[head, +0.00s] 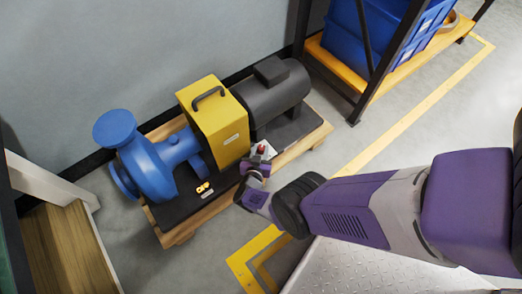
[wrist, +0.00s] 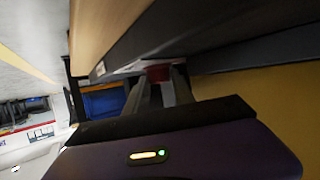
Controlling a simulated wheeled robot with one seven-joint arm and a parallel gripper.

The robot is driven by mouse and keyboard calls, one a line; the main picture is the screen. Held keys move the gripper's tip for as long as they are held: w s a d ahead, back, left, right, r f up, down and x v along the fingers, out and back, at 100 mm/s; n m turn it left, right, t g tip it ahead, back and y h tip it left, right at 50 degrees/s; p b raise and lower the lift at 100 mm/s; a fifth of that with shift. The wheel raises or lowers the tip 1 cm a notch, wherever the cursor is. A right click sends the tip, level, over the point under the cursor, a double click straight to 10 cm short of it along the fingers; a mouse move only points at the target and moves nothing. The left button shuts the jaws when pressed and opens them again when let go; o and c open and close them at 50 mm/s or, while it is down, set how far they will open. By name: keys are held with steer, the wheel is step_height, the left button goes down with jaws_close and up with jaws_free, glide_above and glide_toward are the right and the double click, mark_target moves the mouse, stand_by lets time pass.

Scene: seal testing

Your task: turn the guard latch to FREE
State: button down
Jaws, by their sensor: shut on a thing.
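The guard latch (head: 261,149) shows as a small red part on a light mount, at the right lower corner of the yellow guard (head: 212,125). My gripper (head: 258,166) reaches it from below in the head view. In the wrist view, a dark red piece (wrist: 158,73), which looks like the latch, sits between the tips of my gripper (wrist: 160,82), and the fingers are shut on it. The fingers hide part of the latch. Its marks, and whether it points to FREE, cannot be read.
A blue pump (head: 155,160) stands left of the guard and a dark motor (head: 278,95) right of it, on a wooden pallet (head: 180,233). A small orange item (head: 203,187) lies on the dark base. A rack with blue bins (head: 385,30) stands back right.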

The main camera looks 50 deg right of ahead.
steer(key=shift+s, duration=0.1)
stand_by(0.5)
steer(key=c, duration=1.2)
jaws_free()
steer(key=shift+c, duration=0.2)
steer(key=shift+o, duration=0.9)
